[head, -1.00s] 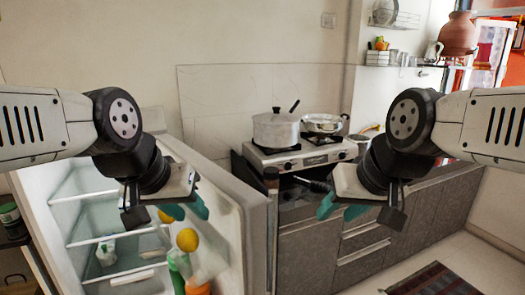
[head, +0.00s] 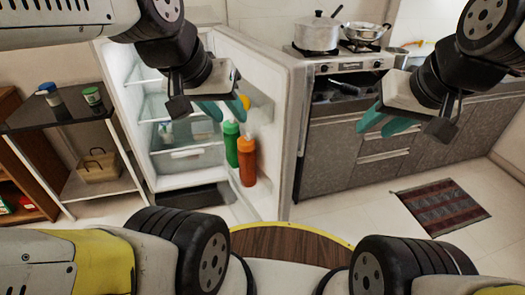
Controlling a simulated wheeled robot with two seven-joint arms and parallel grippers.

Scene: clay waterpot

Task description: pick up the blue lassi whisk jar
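My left gripper (head: 228,108) hangs in front of the open fridge, well to the right of the jar. Its teal fingers are apart with nothing between them. My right gripper (head: 385,121) is farther right, in front of the kitchen counter, also open and empty.
A green jar (head: 92,96) stands close to the right of the blue one on the shelf (head: 75,117). A basket (head: 98,165) sits lower. The open fridge door (head: 270,130) holds green (head: 231,143) and orange (head: 247,160) bottles. A striped rug (head: 443,206) lies at right.

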